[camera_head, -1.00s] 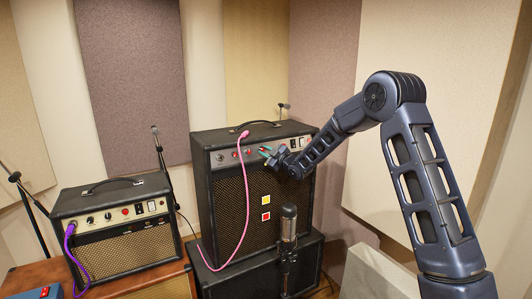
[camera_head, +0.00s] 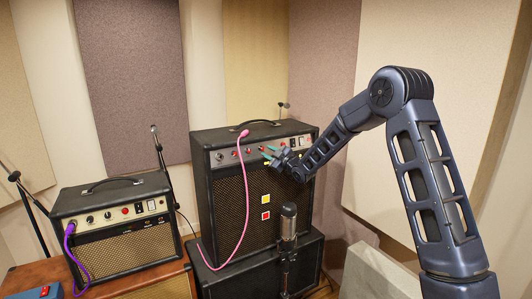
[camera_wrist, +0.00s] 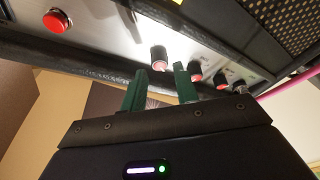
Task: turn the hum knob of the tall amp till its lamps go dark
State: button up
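The tall amp (camera_head: 203,195) stands in the middle with a pale control panel along its top front. My gripper (camera_head: 268,153) is in front of the right part of this panel. In the wrist view its two green fingers (camera_wrist: 160,72) are apart, with nothing held between them. A dark knob with a red face (camera_wrist: 159,57) lies just beyond the fingertips, in the gap between them; contact cannot be told. A round red lamp or button (camera_wrist: 57,20) is at the left. No label is readable, so the hum knob cannot be singled out.
A microphone (camera_head: 288,220) stands before the tall amp. A smaller amp (camera_head: 120,240) with a purple cable (camera_head: 75,255) sits at the left. A pale block (camera_head: 370,270) stands at the lower right.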

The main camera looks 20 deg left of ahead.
aim_at(261, 149)
jog(key=r+v, duration=0.1)
jog(key=v, duration=0.7)
jog(key=shift+d+f, duration=0.15)
jog(key=shift+f, duration=0.3)
jog(key=shift+m+h, duration=0.5)
jog(key=shift+h, duration=0.4)
jog(key=x, duration=0.3)
jog(key=r+x, duration=0.1)
jog(key=x, duration=0.3)
jog(key=s+x, duration=0.1)
jog(key=x, duration=0.2)
jog(key=shift+w+a+r, duration=0.25)
jog(key=shift+a+r, duration=0.1)
jog(key=shift+a, duration=0.3)
grip_shut()
jog(key=shift+t, duration=0.3)
